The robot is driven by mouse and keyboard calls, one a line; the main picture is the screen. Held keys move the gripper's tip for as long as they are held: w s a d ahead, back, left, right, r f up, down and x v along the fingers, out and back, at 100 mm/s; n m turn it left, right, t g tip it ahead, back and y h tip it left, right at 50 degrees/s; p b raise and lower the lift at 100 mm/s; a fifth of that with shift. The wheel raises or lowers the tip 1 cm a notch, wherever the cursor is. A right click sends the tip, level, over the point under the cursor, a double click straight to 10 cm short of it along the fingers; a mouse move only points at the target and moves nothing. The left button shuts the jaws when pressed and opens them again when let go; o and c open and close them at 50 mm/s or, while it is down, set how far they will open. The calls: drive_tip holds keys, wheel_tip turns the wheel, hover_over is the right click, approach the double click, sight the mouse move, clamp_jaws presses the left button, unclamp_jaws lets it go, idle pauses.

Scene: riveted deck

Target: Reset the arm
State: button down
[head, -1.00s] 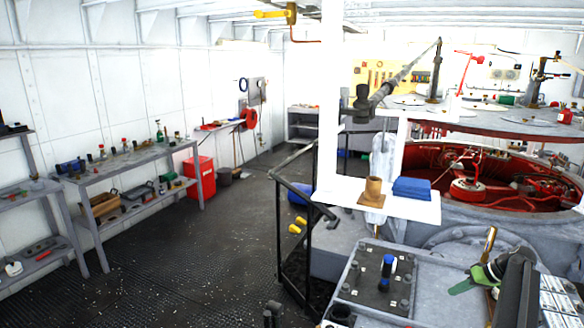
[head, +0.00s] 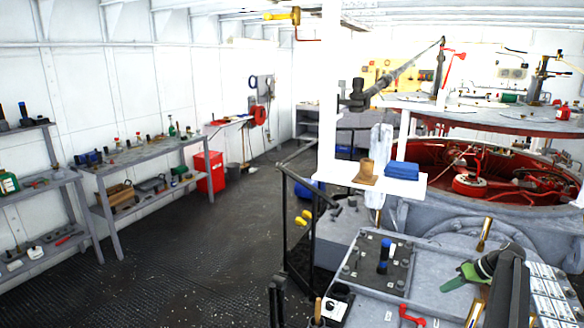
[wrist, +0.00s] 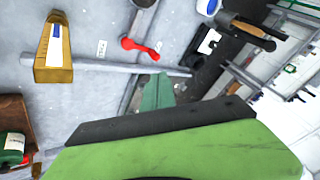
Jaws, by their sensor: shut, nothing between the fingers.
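My gripper (head: 454,284) is at the lower right of the head view, with green fingers and a dark wrist. It is over the grey bench top (head: 430,255) and holds nothing. In the wrist view its green fingertips (wrist: 157,93) show as one closed shape above the large green body. They are near a grey bar and a red-handled tool (wrist: 140,48), and I cannot tell whether they touch the bar.
A dark plate with a blue-topped peg (head: 383,262) stands on the bench left of my gripper. Upright brass rods (head: 484,234) are close to it. A white shelf (head: 345,178) carries a tan cup and blue box. Open dark floor (head: 200,255) lies left, beyond a black railing (head: 290,220).

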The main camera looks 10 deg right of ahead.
drive_tip(key=w+a+f+n+g+b, duration=0.1)
drive_tip(key=w+a+f+n, duration=0.1)
drive_tip(key=a, duration=1)
drive_tip(key=w+a+f+n+g+b, duration=0.1)
drive_tip(key=a+f+b, duration=0.1)
drive_tip(key=a, duration=1)
drive_tip(key=w+a+f+n+g+b, duration=0.1)
drive_tip(key=w+a+f+n, duration=0.1)
drive_tip(key=a, duration=1)
drive_tip(key=s+a+f+g+h+b, duration=0.1)
drive_tip(key=s+a+f, duration=0.1)
drive_tip(key=s+a, duration=0.4)
drive_tip(key=s+a+f+g+h+b, duration=0.1)
drive_tip(key=s+a+f+h+b, duration=0.1)
drive_tip(key=s+a, duration=0.5)
drive_tip(key=s+m, duration=0.1)
drive_tip(key=s+d+m+h, duration=0.1)
drive_tip(key=m, duration=0.1)
drive_tip(key=s+f+m+h, duration=0.1)
drive_tip(key=m, duration=0.1)
drive_tip(key=shift+s+d+p, duration=0.15)
drive_tip(key=shift+p, duration=0.15)
